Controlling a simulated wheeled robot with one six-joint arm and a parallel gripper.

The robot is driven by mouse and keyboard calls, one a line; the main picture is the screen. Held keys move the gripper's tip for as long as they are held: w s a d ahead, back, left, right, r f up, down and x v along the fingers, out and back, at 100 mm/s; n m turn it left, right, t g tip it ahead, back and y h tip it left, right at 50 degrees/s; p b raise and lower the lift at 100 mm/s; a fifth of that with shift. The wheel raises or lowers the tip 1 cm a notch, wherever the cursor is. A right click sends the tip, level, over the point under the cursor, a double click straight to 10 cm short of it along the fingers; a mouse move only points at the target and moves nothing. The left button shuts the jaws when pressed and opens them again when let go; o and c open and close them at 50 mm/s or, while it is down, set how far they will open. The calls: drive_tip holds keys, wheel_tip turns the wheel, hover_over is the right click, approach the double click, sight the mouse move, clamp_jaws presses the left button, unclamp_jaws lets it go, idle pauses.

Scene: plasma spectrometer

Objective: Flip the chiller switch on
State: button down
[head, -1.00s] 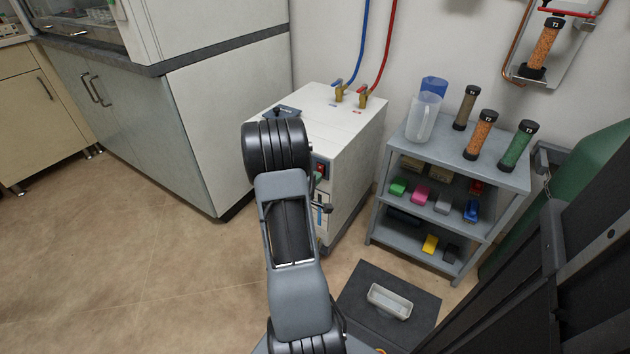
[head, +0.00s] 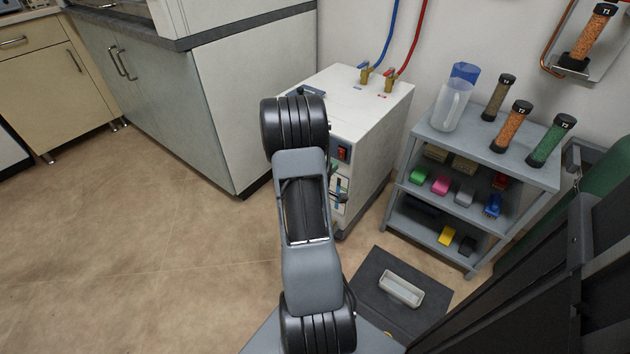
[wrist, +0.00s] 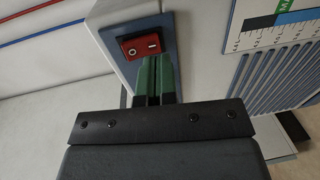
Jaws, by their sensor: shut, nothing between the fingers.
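The chiller (head: 371,111) is a white box with blue and red hoses on its top, standing against the wall beside the cabinet. Its red rocker switch (head: 342,154) sits on the front panel. In the wrist view the switch (wrist: 141,46) shows a circle mark on its left and a bar mark on its right, within a blue-grey plate. My gripper (wrist: 154,60) is shut and empty, its green fingertips together just below the switch. Whether they touch it cannot be told.
A grey shelf (head: 470,157) with bottles, pitchers and coloured blocks stands right of the chiller. The floor at left is clear.

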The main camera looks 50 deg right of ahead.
drive_tip(key=a+f+p, duration=0.1)
drive_tip(key=a+p, duration=0.1)
drive_tip(key=a, duration=0.9)
drive_tip(key=shift+w+a+f, duration=0.15)
drive_tip(key=shift+a+f, duration=0.05)
drive_tip(key=shift+a, duration=0.1)
drive_tip(key=w+a+r+t+y+p, duration=0.5)
drive_tip(key=w+a+r+p, duration=0.25)
drive_tip(key=r, duration=0.35)
drive_tip(key=w+a+r+t+y+p, duration=0.4)
drive_tip(key=w+a+r+y+p, duration=0.3)
drive_tip(key=r, duration=0.4)
drive_tip(key=s+a+r+g+y+p, duration=0.1)
drive_tip(key=s+a+r+y+p, duration=0.2)
drive_tip(key=a+r+p, duration=0.5)
drive_tip(key=s+a+r+g+y+p, duration=0.1)
drive_tip(key=s+a+r+y+p, duration=0.2)
drive_tip(key=a+r, duration=0.45)
drive_tip(key=s+r+g+h+p, duration=0.1)
drive_tip(key=s+r+g+p, duration=0.2)
drive_tip(key=s+r+p, duration=0.2)
drive_tip(key=s+r, duration=0.3)
drive_tip(key=r, duration=0.1)
drive_tip(key=shift+s+p, duration=0.15)
drive_tip(key=shift+p, duration=0.15)
drive_tip(key=shift+r, duration=0.1)
